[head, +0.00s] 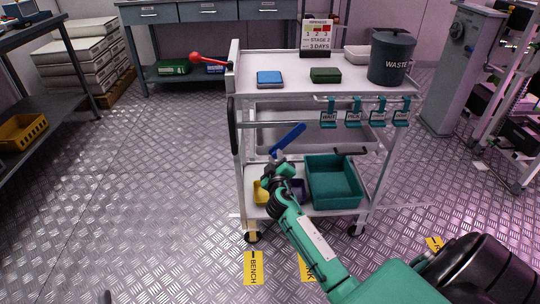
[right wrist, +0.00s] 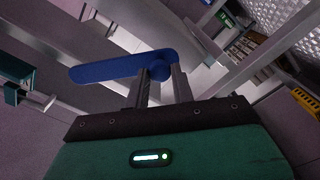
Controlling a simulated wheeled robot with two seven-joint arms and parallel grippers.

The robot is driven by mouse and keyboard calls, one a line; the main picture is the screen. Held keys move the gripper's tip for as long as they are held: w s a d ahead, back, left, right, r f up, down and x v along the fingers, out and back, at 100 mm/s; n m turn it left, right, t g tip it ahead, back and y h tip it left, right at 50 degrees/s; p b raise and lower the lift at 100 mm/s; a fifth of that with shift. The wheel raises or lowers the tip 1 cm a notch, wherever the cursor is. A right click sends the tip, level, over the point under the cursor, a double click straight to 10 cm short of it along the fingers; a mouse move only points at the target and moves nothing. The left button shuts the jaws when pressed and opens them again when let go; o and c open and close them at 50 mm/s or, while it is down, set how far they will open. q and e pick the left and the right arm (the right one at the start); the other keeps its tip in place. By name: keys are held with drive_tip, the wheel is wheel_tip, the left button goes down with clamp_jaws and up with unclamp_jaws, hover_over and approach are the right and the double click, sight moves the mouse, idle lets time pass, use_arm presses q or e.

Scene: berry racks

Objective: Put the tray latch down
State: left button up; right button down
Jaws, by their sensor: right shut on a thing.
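The tray latch (head: 288,138) is a blue flat bar at the front of the white cart. In the head view it tilts up to the right, in front of the middle tray. My right gripper (head: 276,157) is shut on the lower left end of the bar. In the right wrist view the blue bar (right wrist: 115,68) runs out to the left from between the fingers (right wrist: 160,76). Its gripped end is partly hidden by the fingers. My left gripper is not in view.
The white cart (head: 240,150) carries a grey waste bin (head: 391,57), a blue box (head: 270,79) and a green box (head: 325,75) on top. Teal hooks (head: 353,112) hang at its front right. A teal bin (head: 333,183) stands on the lower shelf. Floor to the left is clear.

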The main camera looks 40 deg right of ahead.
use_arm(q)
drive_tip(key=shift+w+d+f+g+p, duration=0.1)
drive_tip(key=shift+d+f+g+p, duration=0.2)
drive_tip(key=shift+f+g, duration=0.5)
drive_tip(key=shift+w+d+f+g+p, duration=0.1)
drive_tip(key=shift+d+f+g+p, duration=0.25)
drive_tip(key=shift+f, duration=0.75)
use_arm(e)
drive_tip(key=s+d+f+n, duration=0.3)
drive_tip(key=s+d+n, duration=0.1)
drive_tip(key=d+n, duration=0.3)
drive_tip(key=shift+s+d+f+n, duration=0.15)
drive_tip(key=shift+s+f+n, duration=0.2)
drive_tip(key=shift+n, duration=0.55)
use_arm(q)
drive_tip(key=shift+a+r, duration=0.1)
use_arm(e)
drive_tip(key=c, duration=1.2)
unclamp_jaws()
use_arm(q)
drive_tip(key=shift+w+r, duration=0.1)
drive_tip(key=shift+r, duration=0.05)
